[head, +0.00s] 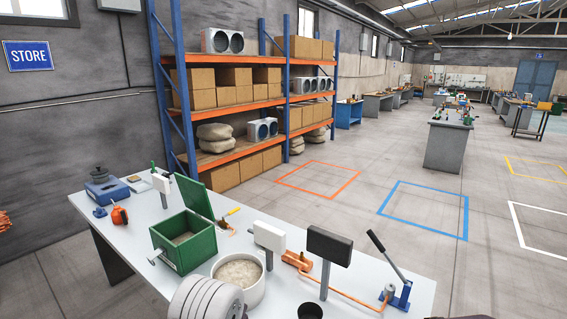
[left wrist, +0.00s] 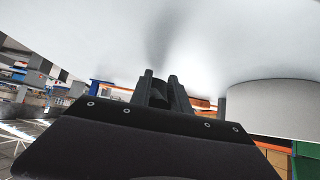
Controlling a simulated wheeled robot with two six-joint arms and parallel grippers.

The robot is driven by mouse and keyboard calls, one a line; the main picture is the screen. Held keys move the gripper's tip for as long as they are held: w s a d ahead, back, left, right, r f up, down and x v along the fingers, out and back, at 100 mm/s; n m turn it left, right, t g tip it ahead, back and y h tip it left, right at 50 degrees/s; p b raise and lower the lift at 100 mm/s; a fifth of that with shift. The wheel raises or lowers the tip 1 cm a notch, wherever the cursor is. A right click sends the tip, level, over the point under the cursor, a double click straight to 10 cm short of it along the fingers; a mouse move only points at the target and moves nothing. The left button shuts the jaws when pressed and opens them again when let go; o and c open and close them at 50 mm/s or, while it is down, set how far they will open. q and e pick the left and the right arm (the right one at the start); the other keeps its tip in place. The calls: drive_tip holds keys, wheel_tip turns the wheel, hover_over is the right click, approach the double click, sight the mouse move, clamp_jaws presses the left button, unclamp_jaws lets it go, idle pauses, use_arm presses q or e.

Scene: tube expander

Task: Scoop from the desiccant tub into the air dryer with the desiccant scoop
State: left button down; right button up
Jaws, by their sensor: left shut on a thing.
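A round white tub (head: 247,289) of pale grains, taken as the desiccant tub, stands near the table's front in the head view. Its side also shows at the right of the left wrist view (left wrist: 275,108). Behind it to the left is a green box (head: 185,256) with its lid raised and grey-beige material inside; it may be the air dryer, but no label can be read. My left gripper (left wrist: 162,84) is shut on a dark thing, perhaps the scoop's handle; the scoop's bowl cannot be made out.
The white table (head: 110,213) also carries a white sign (head: 269,236), a dark sign (head: 330,245), a blue lever tool (head: 398,292), copper pipe parts (head: 297,260) and an orange tool (head: 120,214).

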use_arm(q)
drive_tip(key=shift+r, duration=0.1)
idle(0.4)
drive_tip(key=shift+r+p, duration=2.4)
drive_tip(key=shift+r, duration=0.55)
drive_tip(key=shift+f, duration=0.1)
